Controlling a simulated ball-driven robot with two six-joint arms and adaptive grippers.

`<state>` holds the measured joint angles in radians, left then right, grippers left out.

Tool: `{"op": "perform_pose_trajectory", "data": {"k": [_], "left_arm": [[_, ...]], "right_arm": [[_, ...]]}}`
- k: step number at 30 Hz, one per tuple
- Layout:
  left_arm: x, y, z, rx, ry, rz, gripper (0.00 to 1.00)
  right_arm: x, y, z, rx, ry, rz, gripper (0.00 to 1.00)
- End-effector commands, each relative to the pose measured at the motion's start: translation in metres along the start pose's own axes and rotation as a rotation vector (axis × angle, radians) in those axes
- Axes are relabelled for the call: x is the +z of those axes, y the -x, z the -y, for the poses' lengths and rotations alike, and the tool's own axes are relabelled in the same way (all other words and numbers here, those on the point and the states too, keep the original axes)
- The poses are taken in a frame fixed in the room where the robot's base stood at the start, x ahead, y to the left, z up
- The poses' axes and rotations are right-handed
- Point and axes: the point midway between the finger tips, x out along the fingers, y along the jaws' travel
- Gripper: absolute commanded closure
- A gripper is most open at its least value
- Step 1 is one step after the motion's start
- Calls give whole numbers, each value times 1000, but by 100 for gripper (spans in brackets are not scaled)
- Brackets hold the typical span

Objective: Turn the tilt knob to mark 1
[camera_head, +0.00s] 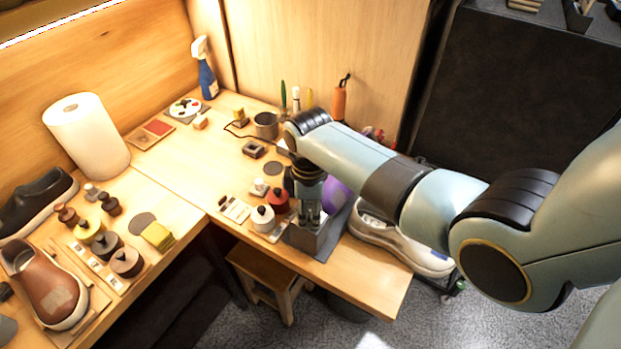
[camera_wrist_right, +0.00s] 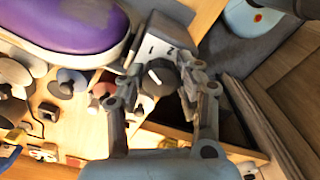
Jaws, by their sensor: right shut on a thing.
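The tilt knob (camera_wrist_right: 163,80) is dark with a white pointer line and sits on a grey box face marked 1 and 2 in the right wrist view. The grey box (camera_head: 325,243) stands at the table's front edge in the head view, where the knob is hidden. My right gripper (camera_head: 310,214) points down at the box. In the right wrist view my right gripper (camera_wrist_right: 158,82) has its fingers on either side of the knob, shut on it. The pointer's exact alignment with a mark is hard to tell. My left gripper is out of view.
A purple and white shoe (camera_wrist_right: 75,25) lies close beside the box. Red and white lidded pots (camera_head: 263,218) stand just left of the box. A stool (camera_head: 268,280) is below the table's front edge. The table's front right corner (camera_head: 385,290) is clear.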

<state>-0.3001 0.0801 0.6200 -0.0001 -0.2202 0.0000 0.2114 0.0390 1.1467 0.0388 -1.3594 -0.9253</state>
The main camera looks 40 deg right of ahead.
Motion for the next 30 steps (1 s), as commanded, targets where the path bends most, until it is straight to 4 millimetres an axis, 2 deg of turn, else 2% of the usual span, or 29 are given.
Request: {"op": "perform_pose_trajectory", "data": {"k": [4,5,8,17,24,30], "left_arm": [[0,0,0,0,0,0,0],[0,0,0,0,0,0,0],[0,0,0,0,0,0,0],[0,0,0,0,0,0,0],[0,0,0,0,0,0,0],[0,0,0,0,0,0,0]], "right_arm": [[0,0,1,-3,-2,0,94],[0,0,1,-3,-1,0,64],[0,0,1,-2,-1,0,51],[0,0,0,0,29,0,50],[0,0,0,0,342,0,50],[0,0,0,0,490,0,50]]}}
